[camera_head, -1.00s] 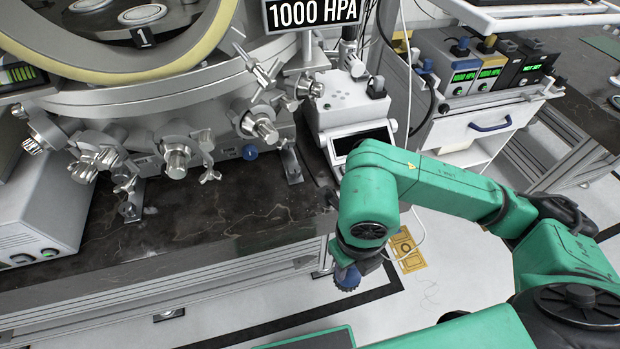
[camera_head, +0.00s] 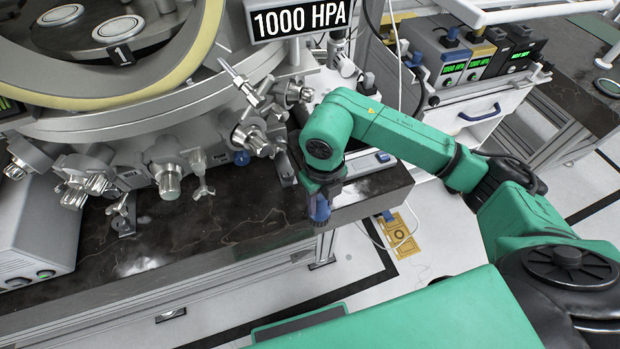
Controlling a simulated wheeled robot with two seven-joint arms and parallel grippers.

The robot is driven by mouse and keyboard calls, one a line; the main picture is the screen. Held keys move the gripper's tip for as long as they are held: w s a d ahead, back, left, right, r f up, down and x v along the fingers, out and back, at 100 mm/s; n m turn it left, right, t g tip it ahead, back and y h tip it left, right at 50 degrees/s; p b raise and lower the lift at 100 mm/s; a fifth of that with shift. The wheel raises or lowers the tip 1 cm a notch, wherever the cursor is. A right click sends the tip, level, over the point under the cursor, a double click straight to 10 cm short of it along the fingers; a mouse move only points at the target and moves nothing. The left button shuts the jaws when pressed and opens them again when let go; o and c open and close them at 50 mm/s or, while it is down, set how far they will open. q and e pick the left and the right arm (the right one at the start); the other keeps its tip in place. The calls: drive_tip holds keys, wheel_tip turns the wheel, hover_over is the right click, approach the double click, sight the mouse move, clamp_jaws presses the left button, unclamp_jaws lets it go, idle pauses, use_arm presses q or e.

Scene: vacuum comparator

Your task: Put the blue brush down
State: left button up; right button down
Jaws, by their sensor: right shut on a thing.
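My right gripper (camera_head: 320,194) points down near the front right edge of the dark stone bench (camera_head: 230,215). It is shut on the blue brush (camera_head: 319,209), whose lower part shows under the wrist. The brush appears to be held in front of or above the bench edge; I cannot tell whether it touches the bench. The gripper's fingers are mostly hidden by the wrist and too small to make out. My left gripper is not in view.
The metal vacuum chamber (camera_head: 130,110) with several valves stands at the back left. A sign (camera_head: 301,18) reads 1000 HPA. A white device (camera_head: 370,163) lies behind my right wrist. A cart (camera_head: 475,110) with gauges stands at the right. The bench's front strip is mostly clear.

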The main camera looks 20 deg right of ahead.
drive_tip(key=w+f+p, duration=0.1)
drive_tip(key=w, duration=0.1)
drive_tip(key=w+f+p, duration=0.1)
drive_tip(key=w, duration=0.1)
drive_tip(key=w+f+p, duration=0.1)
drive_tip(key=w, duration=0.2)
drive_tip(key=shift+a, duration=0.2)
drive_tip(key=c, duration=0.9)
unclamp_jaws()
drive_tip(key=shift+s+f, duration=0.1)
drive_tip(key=o, duration=0.4)
drive_tip(key=shift+o, duration=0.2)
drive_tip(key=shift+f, duration=0.1)
